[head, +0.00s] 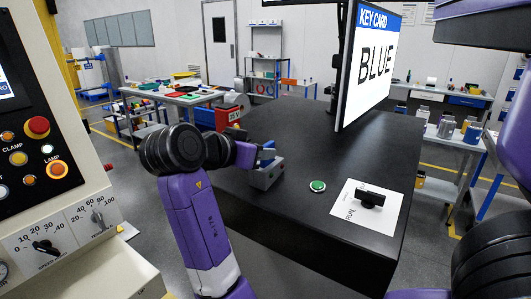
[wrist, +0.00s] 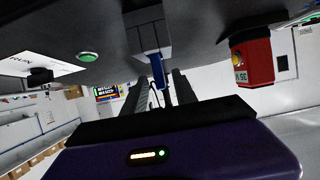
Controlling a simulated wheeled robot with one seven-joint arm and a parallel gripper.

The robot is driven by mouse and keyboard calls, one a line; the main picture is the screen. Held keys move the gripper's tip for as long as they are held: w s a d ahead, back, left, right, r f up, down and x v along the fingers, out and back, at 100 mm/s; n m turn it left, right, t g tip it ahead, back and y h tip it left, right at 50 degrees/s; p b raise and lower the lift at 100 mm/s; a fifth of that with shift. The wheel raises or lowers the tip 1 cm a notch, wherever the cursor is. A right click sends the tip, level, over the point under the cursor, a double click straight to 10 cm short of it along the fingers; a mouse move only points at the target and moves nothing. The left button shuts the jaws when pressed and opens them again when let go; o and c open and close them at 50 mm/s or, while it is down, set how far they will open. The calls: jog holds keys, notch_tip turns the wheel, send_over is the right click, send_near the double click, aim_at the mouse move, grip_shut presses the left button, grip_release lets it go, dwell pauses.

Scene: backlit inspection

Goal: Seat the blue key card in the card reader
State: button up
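The card reader (head: 266,174) is a small grey box on the black table, left of the green button. The blue key card (head: 267,153) shows as a small blue piece at its top; in the wrist view the blue card (wrist: 152,62) runs from the grey reader (wrist: 147,17) towards my fingers. It appears to be at the reader's slot, but the depth is hidden. My gripper (head: 258,152) is beside the reader's top. In the wrist view its two dark fingers (wrist: 164,80) stand apart around the card's near end, with a gap visible.
A monitor (head: 373,60) reading "KEY CARD BLUE" stands behind on the black table (head: 325,155). A green button (head: 317,186) and a white sheet (head: 360,212) with a black fixture are to the right. A red box (head: 228,119) stands at the back left edge.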

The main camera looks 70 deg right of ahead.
jog(key=v, duration=0.8)
jog(key=shift+a+b, duration=0.35)
jog(key=shift+w, duration=0.1)
